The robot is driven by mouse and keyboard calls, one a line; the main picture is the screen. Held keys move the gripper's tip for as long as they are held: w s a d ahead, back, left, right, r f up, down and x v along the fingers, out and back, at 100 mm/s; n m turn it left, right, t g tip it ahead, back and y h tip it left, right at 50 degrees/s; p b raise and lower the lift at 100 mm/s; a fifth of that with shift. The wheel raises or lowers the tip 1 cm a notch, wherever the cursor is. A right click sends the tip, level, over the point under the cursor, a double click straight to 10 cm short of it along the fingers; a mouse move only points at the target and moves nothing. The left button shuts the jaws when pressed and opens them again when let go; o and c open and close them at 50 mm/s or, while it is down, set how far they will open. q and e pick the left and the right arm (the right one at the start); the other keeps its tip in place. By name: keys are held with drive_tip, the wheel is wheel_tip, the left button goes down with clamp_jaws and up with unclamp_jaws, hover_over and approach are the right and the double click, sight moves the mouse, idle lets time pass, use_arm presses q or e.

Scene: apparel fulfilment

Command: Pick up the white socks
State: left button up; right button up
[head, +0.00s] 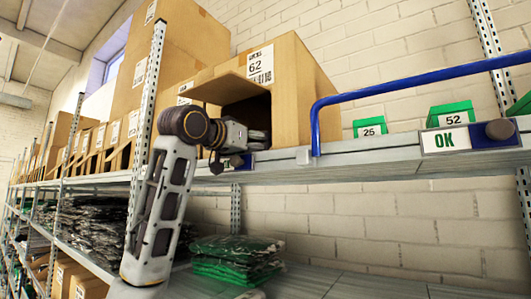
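No white socks can be made out in the head view. An open cardboard box labelled 62 (290,95) stands on the upper shelf, with its front flap raised. Dark grey items (257,134) show dimly inside its opening. My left arm rises from the lower left and bends right at the wrist. My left gripper (242,136) is at the mouth of this box, partly in shadow. Its fingertips are hard to make out, and I cannot see whether it holds anything. My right gripper is not in view.
A blue rail (420,80) and an OK panel (452,139) with a knob are right of the box. Green bins marked 25 (370,128) and 52 (452,112) stand behind. Bagged green garments (235,262) lie on the lower shelf, whose right part is clear.

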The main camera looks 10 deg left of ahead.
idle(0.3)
use_arm(q)
drive_tip(key=c, duration=1.1)
drive_tip(key=shift+r, duration=0.1)
drive_tip(key=shift+r, duration=1.55)
